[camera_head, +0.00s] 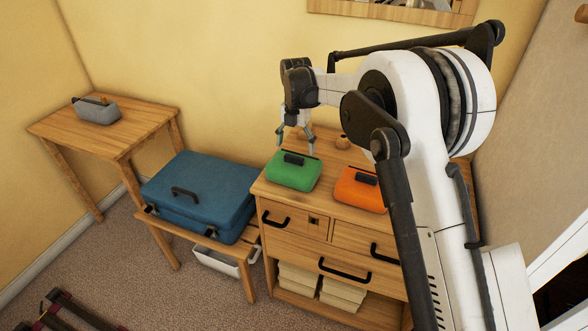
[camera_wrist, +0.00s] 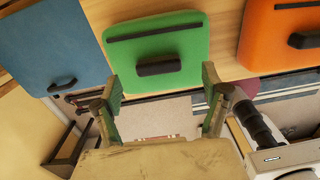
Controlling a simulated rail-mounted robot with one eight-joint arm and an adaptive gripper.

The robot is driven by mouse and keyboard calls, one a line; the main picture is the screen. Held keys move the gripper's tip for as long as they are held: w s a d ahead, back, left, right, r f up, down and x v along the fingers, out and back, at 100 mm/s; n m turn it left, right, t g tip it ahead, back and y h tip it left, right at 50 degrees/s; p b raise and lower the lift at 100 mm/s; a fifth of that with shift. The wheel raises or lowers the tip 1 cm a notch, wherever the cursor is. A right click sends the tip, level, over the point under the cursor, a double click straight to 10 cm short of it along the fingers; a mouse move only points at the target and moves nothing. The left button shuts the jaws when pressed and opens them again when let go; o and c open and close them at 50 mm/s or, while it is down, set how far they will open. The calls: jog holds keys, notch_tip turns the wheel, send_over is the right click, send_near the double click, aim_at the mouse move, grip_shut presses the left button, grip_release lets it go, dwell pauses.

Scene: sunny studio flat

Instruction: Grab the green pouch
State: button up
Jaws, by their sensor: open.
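The green pouch (camera_head: 293,172) lies on top of the wooden dresser, near its left end. It has a dark handle on its upper face, and it also shows in the wrist view (camera_wrist: 188,48). My gripper (camera_head: 295,141) is open and empty, above and just behind the pouch in the head view. In the wrist view its two fingers (camera_wrist: 160,92) are spread, with the near part of the pouch and its handle beyond the fingertips. I see no contact between the fingers and the pouch.
An orange pouch (camera_head: 359,190) lies right of the green one on the dresser (camera_head: 291,198). A blue suitcase (camera_head: 197,194) rests on a low wooden stand at left. A grey pouch (camera_head: 97,112) sits on a side table (camera_head: 60,126). A small round wooden item (camera_head: 343,142) stands behind.

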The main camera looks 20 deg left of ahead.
aim_at(294, 156)
jog(key=f, duration=0.5)
jog(key=shift+s+a+p, duration=0.2)
jog(key=shift+s+p, duration=0.05)
jog(key=shift+p, duration=0.1)
jog(key=shift+c, duration=0.2)
grip_shut()
jog(key=shift+r, duration=0.2)
